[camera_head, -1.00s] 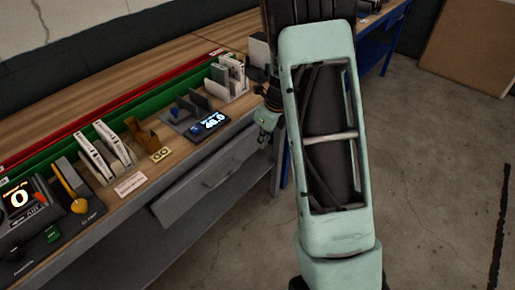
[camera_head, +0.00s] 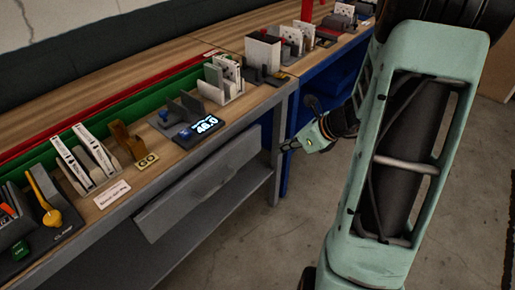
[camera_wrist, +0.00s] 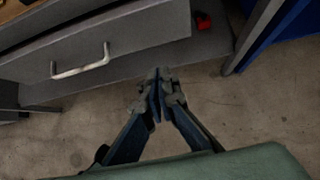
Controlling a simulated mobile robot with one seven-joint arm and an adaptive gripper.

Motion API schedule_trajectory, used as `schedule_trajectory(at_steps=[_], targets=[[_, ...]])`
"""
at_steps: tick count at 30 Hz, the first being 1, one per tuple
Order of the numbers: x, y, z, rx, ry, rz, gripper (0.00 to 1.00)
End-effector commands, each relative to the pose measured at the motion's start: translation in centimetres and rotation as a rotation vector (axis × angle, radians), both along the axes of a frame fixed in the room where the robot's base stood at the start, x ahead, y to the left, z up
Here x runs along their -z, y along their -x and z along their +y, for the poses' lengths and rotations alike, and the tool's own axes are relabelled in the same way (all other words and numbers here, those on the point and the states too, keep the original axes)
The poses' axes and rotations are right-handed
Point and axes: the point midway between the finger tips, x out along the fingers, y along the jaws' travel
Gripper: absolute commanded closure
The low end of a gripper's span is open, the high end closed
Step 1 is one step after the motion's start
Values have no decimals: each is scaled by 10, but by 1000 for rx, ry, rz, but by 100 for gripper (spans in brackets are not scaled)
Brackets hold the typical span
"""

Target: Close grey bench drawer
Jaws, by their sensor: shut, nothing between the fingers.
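The grey bench drawer (camera_head: 200,190) stands partly pulled out below the bench top in the head view. Its front with a metal bar handle (camera_wrist: 82,64) shows at the upper left of the wrist view. My gripper (camera_head: 286,147) is at the right of the drawer in the head view, near the grey bench leg. In the wrist view my gripper (camera_wrist: 160,75) is shut and empty, its fingertips together, to the right of the handle and apart from it.
The bench top (camera_head: 120,203) carries filter boxes, a lit display (camera_head: 197,128) and a yellow-handled device (camera_head: 45,190). A grey leg (camera_head: 279,150) and a blue bench (camera_head: 305,100) stand to the right. A red object (camera_wrist: 203,21) lies on the lower shelf. Open floor lies in front.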

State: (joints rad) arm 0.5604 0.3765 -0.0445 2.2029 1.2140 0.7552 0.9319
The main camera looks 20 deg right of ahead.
Motion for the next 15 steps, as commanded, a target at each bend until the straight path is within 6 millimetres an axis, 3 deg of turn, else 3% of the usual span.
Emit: schedule_trajectory(at_steps=[7,15], targets=[[2,6,-13,30,1,-86,100],[29,-14,1,28,1,-86,100]])
